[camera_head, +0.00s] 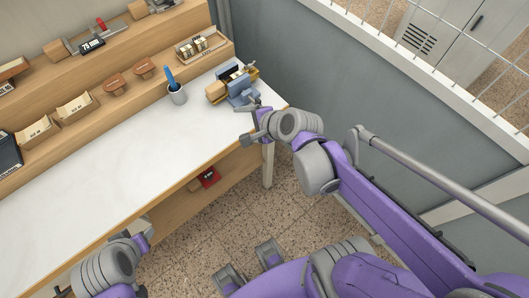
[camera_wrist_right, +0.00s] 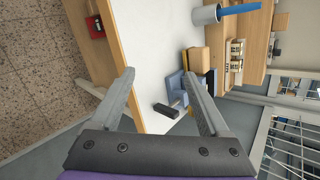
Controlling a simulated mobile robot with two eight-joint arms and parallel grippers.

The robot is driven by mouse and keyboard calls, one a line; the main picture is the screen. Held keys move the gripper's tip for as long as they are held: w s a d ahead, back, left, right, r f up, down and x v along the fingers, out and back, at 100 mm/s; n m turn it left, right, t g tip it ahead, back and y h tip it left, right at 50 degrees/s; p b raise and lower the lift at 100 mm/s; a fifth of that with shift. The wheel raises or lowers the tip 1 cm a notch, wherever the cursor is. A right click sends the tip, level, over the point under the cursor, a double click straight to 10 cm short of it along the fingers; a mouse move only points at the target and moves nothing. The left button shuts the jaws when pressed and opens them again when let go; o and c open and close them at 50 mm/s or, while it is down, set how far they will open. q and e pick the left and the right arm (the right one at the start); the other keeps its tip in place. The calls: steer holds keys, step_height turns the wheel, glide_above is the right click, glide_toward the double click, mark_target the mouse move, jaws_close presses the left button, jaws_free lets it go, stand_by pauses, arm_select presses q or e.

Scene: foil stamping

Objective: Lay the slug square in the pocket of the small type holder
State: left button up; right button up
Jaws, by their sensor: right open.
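A blue-grey and brass-coloured device (camera_head: 240,92), which looks like the small type holder, stands near the right end of the white bench. It also shows in the right wrist view (camera_wrist_right: 174,85), partly hidden by a finger. My right gripper (camera_head: 248,122) is at the bench's right front corner, close to the device. Its open fingers (camera_wrist_right: 158,76) frame a dark grey block with a lighter end (camera_wrist_right: 166,110); I cannot tell whether this is the slug or a handle. The pocket is not clear. My left gripper (camera_head: 105,255) is at the lower left; its jaws are unclear.
A grey cup with a blue tool (camera_head: 177,96) stands left of the device. A wooden tray of brass-coloured pieces (camera_head: 191,50) sits behind. Stepped shelves (camera_head: 125,62) hold stamps and boxes. The white bench top (camera_head: 110,160) is largely clear. A grey wall (camera_head: 300,60) stands at right.

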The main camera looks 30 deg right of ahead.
steer(key=s+f+n+g+h, duration=0.3)
steer(key=s+n, duration=0.9)
steer(key=n, duration=0.6)
steer(key=shift+s+a+f+n+g, duration=0.3)
steer(key=shift+a+n+g, duration=0.1)
steer(key=shift+a+g, duration=0.1)
stand_by(0.4)
